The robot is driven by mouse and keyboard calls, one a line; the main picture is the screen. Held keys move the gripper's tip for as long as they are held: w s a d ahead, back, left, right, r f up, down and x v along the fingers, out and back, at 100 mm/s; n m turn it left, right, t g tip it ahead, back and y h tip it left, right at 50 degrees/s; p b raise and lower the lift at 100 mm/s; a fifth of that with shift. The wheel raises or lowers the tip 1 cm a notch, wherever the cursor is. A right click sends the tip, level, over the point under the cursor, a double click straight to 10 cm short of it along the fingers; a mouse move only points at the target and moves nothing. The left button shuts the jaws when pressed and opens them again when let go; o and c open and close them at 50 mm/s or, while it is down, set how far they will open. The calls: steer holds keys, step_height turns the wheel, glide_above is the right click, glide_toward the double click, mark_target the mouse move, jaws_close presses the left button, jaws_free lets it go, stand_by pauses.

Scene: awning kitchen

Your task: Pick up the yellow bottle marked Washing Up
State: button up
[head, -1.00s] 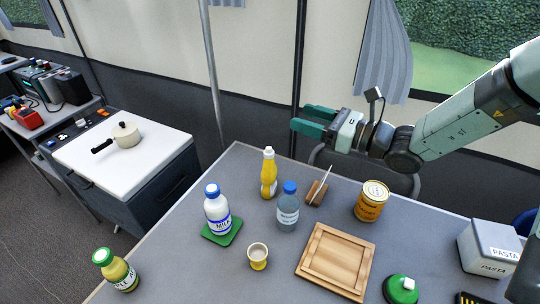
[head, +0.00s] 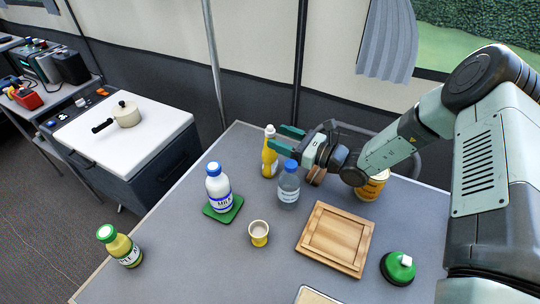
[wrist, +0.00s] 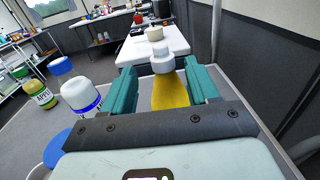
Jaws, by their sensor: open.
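The yellow bottle (head: 269,160) with a white cap stands upright near the table's far edge; its label cannot be read. My gripper (head: 285,138) is open at the bottle's upper part, coming from the right. In the wrist view the yellow bottle (wrist: 170,88) shows between the two green fingers (wrist: 163,92), with its white cap beyond and above them. I cannot tell whether either finger touches it. The bottle's lower part is hidden by my gripper in the wrist view.
A clear blue-capped bottle (head: 288,186) stands close in front of my gripper. A milk bottle (head: 217,186) on a green mat (head: 238,207) is to the left. A cup (head: 259,233), wooden board (head: 313,254) and orange tin (head: 371,187) are nearby.

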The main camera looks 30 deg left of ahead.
mark_target(270, 131)
steer(key=a, duration=0.4)
steer(key=shift+w+a, duration=0.2)
steer(key=shift+w, duration=0.1)
steer(key=shift+c, duration=0.2)
jaws_close()
